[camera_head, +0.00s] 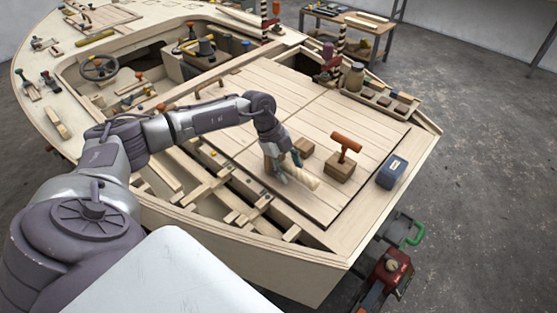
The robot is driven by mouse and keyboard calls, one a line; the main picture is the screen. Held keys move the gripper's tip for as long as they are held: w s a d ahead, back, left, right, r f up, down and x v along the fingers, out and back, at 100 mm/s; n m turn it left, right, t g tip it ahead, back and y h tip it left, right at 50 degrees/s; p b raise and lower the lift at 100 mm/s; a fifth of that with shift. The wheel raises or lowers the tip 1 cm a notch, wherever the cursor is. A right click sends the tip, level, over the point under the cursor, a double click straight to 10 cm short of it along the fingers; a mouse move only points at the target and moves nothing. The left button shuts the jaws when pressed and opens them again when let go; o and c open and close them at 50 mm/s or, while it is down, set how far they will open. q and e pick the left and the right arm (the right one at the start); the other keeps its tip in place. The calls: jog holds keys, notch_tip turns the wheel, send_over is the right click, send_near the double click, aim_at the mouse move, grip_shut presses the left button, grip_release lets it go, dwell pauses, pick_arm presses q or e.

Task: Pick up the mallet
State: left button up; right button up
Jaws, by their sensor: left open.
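My left gripper (290,171) is open, low over the planked deck, with its fingers pointing down. A pale, rounded wooden piece (307,179) lies on the deck at its fingertips. It looks like part of a mallet, but the fingers hide some of it, and I cannot tell whether they touch it. An orange-brown T-shaped piece (346,142) stands upright on a wooden block (340,168) to the right of the gripper. It also has a mallet-like shape. My right gripper is out of view.
A small wooden block (304,146) is close behind the gripper. A dark blue box (392,172) sits at the deck's right edge. A tray of blocks (380,98) and a jar (353,77) stand at the back. Open framing (225,190) lies left of the deck.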

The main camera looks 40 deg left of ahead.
pick_arm(q)
grip_shut()
jog(key=shift+r, duration=0.15)
dwell(0.4)
